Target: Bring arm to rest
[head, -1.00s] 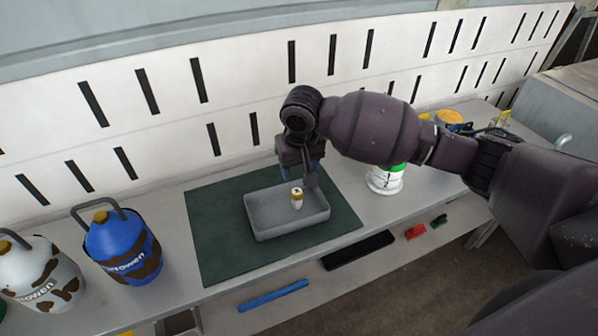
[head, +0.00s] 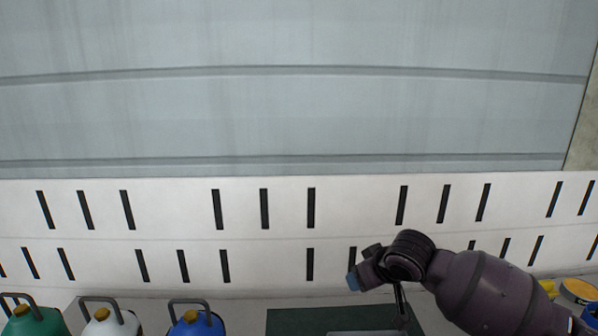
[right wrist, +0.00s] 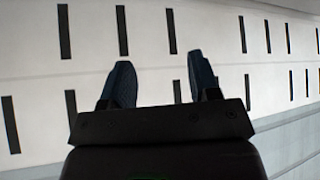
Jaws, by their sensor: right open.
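My right arm comes in from the lower right in the head view. Its gripper (head: 354,281) is at the end of the wrist, in front of the slotted white wall panel and above the far part of the green mat (head: 290,322). In the right wrist view the two dark blue fingers of the right gripper (right wrist: 160,85) stand apart with nothing between them, facing the slotted wall. The grey tray (head: 350,333) shows only as a sliver of rim at the bottom edge of the head view. My left gripper is not in view.
A green jug (head: 35,322), a white jug (head: 110,322) and a blue jug (head: 196,323) stand in a row at the bottom left. A yellow-topped can (head: 578,291) is at the lower right. The slotted wall (head: 340,215) stands behind the bench.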

